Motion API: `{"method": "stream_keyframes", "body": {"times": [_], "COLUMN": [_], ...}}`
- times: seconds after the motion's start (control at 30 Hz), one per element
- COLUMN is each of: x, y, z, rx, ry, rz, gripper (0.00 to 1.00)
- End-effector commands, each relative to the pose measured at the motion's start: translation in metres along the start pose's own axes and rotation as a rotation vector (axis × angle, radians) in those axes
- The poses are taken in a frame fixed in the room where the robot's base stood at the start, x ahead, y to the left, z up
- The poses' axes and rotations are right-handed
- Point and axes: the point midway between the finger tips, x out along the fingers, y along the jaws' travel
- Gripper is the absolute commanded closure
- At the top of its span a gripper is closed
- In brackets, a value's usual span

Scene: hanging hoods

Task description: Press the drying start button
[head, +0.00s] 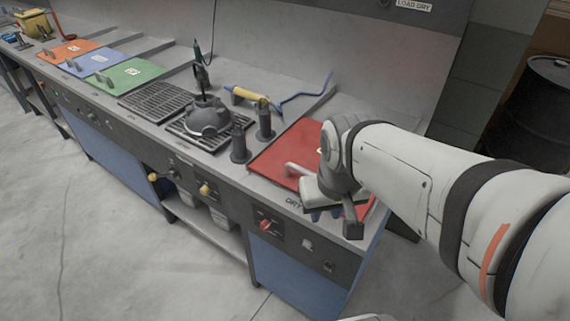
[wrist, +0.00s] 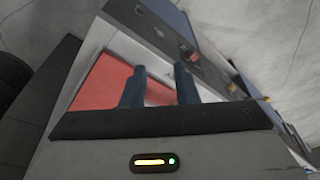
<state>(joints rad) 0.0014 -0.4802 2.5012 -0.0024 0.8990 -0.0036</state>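The front panel below the "DRY" lettering carries a red switch (head: 265,224), a small light button (head: 307,244) and a small dark round control (head: 328,266). I cannot read which one is the drying start button. In the wrist view the same panel runs across the top, with a small light control (wrist: 160,32) and a dark one (wrist: 138,10). My gripper (head: 325,214) is above the front edge of the red lid, up and to the right of these controls. In the wrist view my gripper (wrist: 159,67) has its two blue fingers apart, with nothing between them.
The red lid (head: 290,148) with a pale handle (head: 303,171) lies under my arm. A dark kettle-like part (head: 207,118) and two dark posts stand to its left. Yellow knobs (head: 206,190) stick out from the panel. A black barrel (head: 541,105) stands at right. The floor in front is clear.

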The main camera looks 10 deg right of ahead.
Motion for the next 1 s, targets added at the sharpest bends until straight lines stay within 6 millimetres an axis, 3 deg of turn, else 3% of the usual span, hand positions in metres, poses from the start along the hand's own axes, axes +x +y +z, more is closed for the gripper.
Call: {"method": "stream_keyframes", "body": {"times": [0.3, 1.0], "x": [0.0, 0.0], "y": [0.0, 0.0], "z": [0.0, 0.0], "rx": [0.0, 0.0], "ry": [0.0, 0.0], "rz": [0.0, 0.0], "gripper": [0.99, 1.0]}}
